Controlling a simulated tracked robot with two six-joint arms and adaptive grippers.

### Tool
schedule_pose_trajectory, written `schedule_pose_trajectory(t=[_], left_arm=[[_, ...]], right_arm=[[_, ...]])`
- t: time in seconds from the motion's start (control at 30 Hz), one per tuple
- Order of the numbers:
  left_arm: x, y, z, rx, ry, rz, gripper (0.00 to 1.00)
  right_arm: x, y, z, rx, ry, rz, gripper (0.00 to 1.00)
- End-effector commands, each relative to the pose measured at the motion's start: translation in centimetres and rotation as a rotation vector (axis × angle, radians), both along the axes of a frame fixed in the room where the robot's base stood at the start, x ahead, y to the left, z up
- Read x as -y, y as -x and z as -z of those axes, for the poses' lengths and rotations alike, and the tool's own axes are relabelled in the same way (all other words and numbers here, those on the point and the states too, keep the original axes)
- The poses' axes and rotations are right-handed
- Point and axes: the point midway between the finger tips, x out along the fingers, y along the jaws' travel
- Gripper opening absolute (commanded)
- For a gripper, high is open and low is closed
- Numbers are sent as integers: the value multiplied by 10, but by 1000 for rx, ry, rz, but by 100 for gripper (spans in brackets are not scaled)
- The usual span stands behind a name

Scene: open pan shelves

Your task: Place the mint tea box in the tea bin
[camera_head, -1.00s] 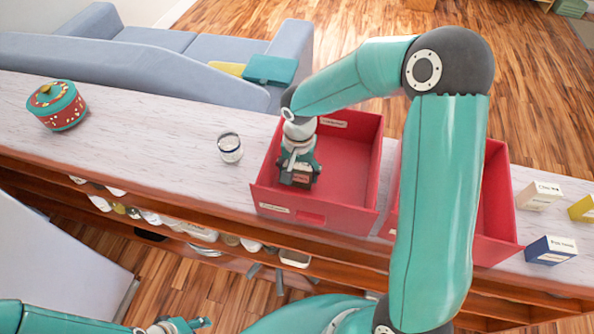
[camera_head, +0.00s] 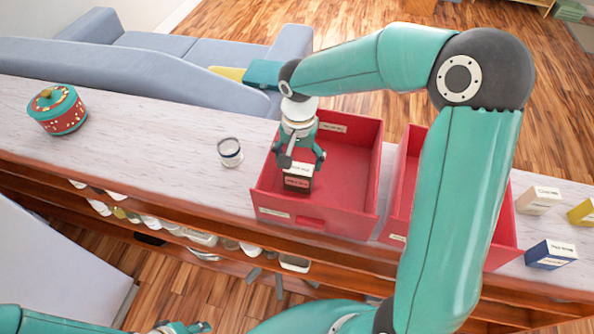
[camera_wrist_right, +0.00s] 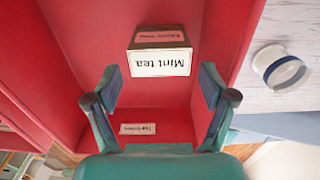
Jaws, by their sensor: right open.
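The mint tea box (camera_head: 297,178) stands inside the left red bin (camera_head: 349,174), near its front left corner. In the right wrist view the box (camera_wrist_right: 159,62) shows a white "Mint tea" label, and the bin's inner wall carries a small label (camera_wrist_right: 138,129) that seems to read "Tea boxes". My right gripper (camera_head: 302,163) is open just above and behind the box, apart from it; its spread fingers (camera_wrist_right: 160,92) show empty in the wrist view. My left gripper (camera_head: 188,327) is at the bottom edge, small and partly cut off.
A second red bin (camera_head: 409,165) stands to the right, partly hidden by my right arm. White, yellow and blue boxes (camera_head: 551,253) sit at the right end. A white cup (camera_head: 230,151) and a teal-red pot (camera_head: 57,109) stand on the counter (camera_head: 150,130) at left.

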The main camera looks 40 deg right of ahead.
Motion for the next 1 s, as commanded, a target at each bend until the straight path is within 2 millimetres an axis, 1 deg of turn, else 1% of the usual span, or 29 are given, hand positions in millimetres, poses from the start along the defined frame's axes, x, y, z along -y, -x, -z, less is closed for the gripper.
schedule_pose_trajectory(t=[0.03,0.1,0.2,0.3,0.43,0.87,1.0], left_arm=[[0,0,-1,0,0,0,40],[0,0,-1,0,0,0,40],[0,0,-1,0,0,0,40],[0,0,-2,0,0,0,40],[0,0,-2,0,0,0,40],[0,0,-2,0,0,0,40],[0,0,-9,0,0,0,40]], right_arm=[[0,-1,-12,6,0,1,83],[-1,-1,-25,4,-1,1,83],[0,-1,-38,3,0,0,83],[0,-1,-48,2,-1,0,83],[-1,0,-52,-1,-1,-1,83],[-1,0,-52,-1,-1,-1,83],[-1,0,-59,0,0,-1,83]])
